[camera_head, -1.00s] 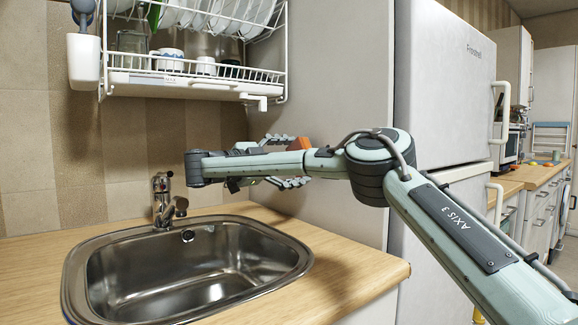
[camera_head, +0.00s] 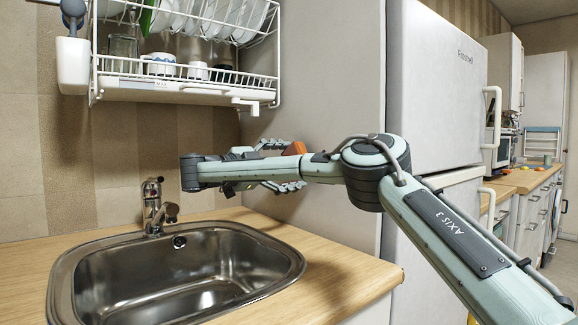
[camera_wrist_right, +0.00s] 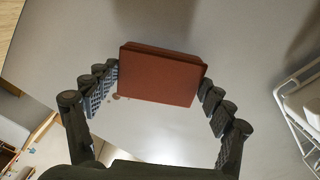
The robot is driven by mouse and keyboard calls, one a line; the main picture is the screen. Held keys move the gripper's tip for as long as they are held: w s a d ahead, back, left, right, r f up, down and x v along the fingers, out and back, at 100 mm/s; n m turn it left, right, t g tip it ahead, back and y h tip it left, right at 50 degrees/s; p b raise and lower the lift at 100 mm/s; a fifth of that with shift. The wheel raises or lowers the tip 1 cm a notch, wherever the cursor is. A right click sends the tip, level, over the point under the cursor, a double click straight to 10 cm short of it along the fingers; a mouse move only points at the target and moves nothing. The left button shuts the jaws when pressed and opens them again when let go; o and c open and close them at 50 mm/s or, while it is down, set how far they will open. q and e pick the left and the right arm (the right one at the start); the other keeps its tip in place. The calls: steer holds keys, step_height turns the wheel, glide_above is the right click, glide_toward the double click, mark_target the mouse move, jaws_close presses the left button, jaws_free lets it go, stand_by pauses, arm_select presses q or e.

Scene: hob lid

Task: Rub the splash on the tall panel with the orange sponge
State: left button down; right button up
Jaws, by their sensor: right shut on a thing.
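The orange sponge (camera_wrist_right: 160,75) is held between the fingers of my right gripper (camera_wrist_right: 158,82) in the right wrist view, its broad face towards the camera. In the head view only a corner of the sponge (camera_head: 299,147) shows above my forearm, which hides much of the gripper. The tall panel (camera_head: 330,75) is the plain grey side surface right of the sink. It fills the wrist view's background (camera_wrist_right: 240,45). Small brownish-red spots of the splash (camera_wrist_right: 118,97) show beside the sponge's lower left corner. I cannot tell whether the sponge touches the panel. My left gripper is not in view.
A sink (camera_head: 180,275) with a tap (camera_head: 153,207) is set in the wooden worktop (camera_head: 345,272) below my right arm. A wall dish rack (camera_head: 190,75) with plates and cups hangs left of the panel. A fridge (camera_head: 440,80) stands to the right.

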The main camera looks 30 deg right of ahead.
steer(key=shift+d+p, duration=0.3)
steer(key=shift+d, duration=0.5)
